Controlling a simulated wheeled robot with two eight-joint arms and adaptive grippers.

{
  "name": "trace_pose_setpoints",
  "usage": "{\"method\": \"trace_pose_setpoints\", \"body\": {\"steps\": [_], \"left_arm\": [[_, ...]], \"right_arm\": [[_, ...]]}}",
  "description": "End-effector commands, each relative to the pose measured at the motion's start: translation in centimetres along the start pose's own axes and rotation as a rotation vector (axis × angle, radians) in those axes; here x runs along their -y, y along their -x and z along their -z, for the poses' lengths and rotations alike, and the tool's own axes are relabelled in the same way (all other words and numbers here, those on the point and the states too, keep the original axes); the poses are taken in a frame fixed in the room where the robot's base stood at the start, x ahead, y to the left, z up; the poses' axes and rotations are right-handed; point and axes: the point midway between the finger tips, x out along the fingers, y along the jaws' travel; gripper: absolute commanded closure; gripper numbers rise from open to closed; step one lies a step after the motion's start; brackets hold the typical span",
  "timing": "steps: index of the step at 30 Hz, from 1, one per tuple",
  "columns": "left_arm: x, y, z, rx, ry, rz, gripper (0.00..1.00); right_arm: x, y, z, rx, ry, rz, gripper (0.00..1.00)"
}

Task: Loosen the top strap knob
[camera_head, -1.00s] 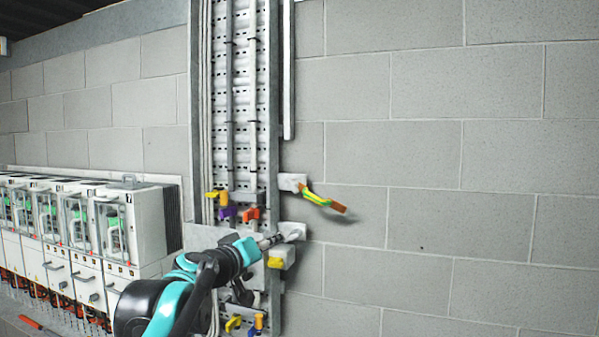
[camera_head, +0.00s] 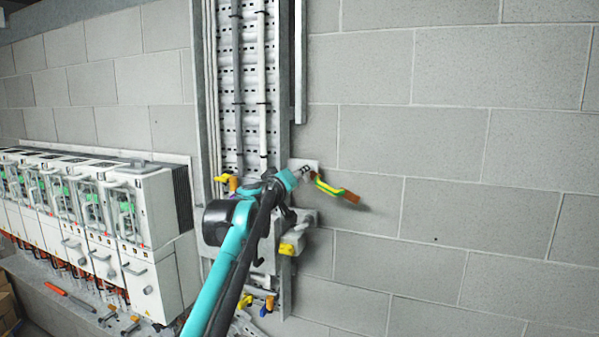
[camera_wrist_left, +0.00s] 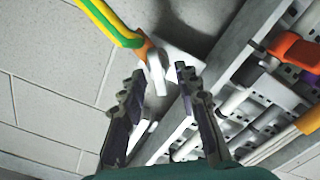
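A green-and-yellow strap (camera_head: 326,186) with a copper-coloured end (camera_head: 350,197) hangs out from a white plate (camera_head: 299,163) on the wall beside the cable ladder. My left gripper (camera_head: 306,172) is at this plate. In the left wrist view its two dark fingers (camera_wrist_left: 158,88) are open, and a pale rounded piece (camera_wrist_left: 157,72), apparently the top strap knob, shows between and just beyond the fingertips. The strap (camera_wrist_left: 108,20) also shows there, its orange-brown end beside that piece. I cannot tell whether a finger touches it. My right gripper is not in view.
The vertical cable ladder (camera_head: 238,140) stands left of the plate. A lower pale block (camera_head: 307,217) and a yellow piece (camera_head: 287,249) sit below my gripper. An orange knob (camera_wrist_left: 294,50) is right in the wrist view. White drive cabinets (camera_head: 150,215) stand left; the wall at right is clear.

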Motion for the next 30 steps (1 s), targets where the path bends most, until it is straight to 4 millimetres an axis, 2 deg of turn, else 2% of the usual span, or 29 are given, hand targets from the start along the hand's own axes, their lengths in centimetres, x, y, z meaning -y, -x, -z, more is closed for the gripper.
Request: {"method": "trace_pose_setpoints", "body": {"steps": [10, 12, 14, 24, 30], "left_arm": [[0.03, -0.48, -0.04, 0.0, 0.0, 0.0, 0.68], [0.03, -0.47, -0.04, 0.0, 0.0, 0.0, 0.87], [0.03, -0.47, -0.04, 0.0, 0.0, 0.0, 1.0], [0.04, -0.46, -0.01, 0.0, 0.012, 0.0, 1.0], [0.06, -0.48, 0.03, 0.0, 0.082, 0.0, 1.0]], "right_arm": [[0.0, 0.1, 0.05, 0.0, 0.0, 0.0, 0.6], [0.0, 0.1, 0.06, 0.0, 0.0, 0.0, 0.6], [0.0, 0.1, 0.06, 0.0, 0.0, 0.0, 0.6], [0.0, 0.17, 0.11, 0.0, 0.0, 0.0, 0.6], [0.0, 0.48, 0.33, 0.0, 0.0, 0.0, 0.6]]}}
